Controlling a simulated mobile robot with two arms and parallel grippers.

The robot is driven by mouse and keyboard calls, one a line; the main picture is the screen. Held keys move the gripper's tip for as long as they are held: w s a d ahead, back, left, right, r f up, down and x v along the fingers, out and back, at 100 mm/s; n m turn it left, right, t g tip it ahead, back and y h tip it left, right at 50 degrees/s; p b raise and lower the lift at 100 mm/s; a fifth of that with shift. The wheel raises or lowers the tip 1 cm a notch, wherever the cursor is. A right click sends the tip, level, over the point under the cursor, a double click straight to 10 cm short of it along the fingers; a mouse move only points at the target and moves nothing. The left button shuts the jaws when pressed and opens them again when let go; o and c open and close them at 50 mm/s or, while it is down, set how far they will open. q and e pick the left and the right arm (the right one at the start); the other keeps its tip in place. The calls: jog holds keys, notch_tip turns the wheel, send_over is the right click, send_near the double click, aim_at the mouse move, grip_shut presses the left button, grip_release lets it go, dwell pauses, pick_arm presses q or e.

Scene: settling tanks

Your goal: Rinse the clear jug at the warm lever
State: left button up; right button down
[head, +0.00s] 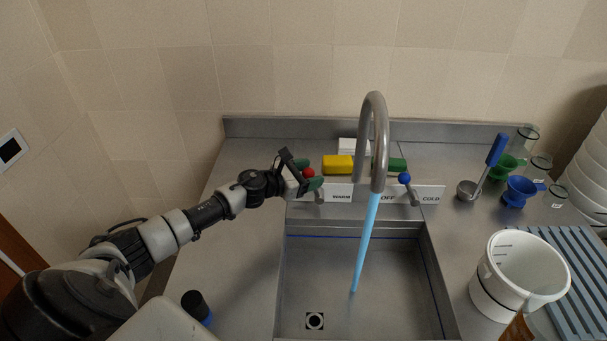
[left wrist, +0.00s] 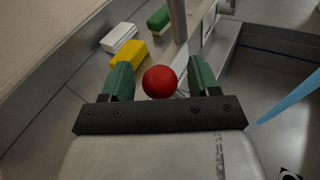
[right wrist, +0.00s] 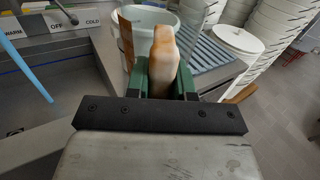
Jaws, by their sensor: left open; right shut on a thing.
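The warm lever's red knob (head: 309,172) is left of the tap, by the WARM label (head: 340,196). My left gripper (left wrist: 160,82) is open, with its green fingers on either side of the red knob (left wrist: 160,82). Contact cannot be told. A blue water stream (head: 366,240) runs from the tap (head: 377,110) into the sink.
The sink (head: 390,285) has a dark drain. The blue cold knob (head: 404,178) is right of the tap. A yellow sponge (head: 338,165) lies behind the levers. A ladle, funnels and glassware stand at the back right. A ribbed drain rack (head: 585,270) lies beside the jug.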

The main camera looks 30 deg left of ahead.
notch_tip(320, 180, down, 4)
jog(key=b, duration=0.3)
jog(key=shift+r, duration=0.2)
pick_arm(q)
jog(key=v, duration=1.2)
jog(key=shift+b, duration=0.45)
pick_arm(e)
jog(key=shift+f, duration=0.2)
pick_arm(q)
jog(key=shift+d, duration=0.1)
